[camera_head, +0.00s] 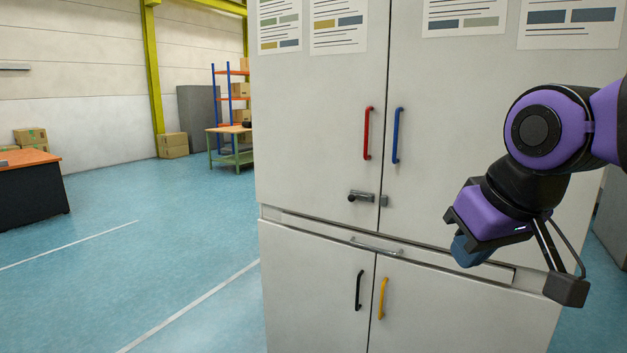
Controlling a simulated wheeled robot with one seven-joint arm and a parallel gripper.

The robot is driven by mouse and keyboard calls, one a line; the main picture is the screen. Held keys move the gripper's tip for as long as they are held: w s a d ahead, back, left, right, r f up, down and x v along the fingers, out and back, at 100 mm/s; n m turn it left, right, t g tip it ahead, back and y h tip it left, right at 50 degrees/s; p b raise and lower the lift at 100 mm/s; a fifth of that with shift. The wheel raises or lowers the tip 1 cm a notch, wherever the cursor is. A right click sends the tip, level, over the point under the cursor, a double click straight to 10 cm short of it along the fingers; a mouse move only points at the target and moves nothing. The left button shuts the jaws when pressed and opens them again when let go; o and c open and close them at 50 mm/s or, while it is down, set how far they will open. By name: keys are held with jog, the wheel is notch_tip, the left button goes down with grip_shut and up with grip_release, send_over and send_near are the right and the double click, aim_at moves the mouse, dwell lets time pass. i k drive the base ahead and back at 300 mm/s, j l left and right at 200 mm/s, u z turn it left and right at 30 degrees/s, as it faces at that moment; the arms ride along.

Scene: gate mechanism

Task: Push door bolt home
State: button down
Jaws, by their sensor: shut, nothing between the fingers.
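A small dark grey door bolt (364,196) sits on the upper left door of a tall light grey cabinet, near the seam between the doors. Its dark knob (351,198) is at the left end. A small grey keeper (384,200) is on the right door, just across the seam. It is too small to tell whether the rod enters the keeper. My gripper (469,251) is shut and empty, in front of the right side of the cabinet, to the right of and lower than the bolt. It appears well apart from the bolt.
Red (367,133) and blue (397,135) handles stick out above the bolt. A drawer handle (376,246) lies below it, then black (359,290) and yellow (382,298) handles. Open floor (150,250) lies left of the cabinet; an orange-topped desk (30,185) stands far left.

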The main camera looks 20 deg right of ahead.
aim_at(351, 197)
jog(key=i+u, duration=0.1)
jog(key=i, duration=1.1)
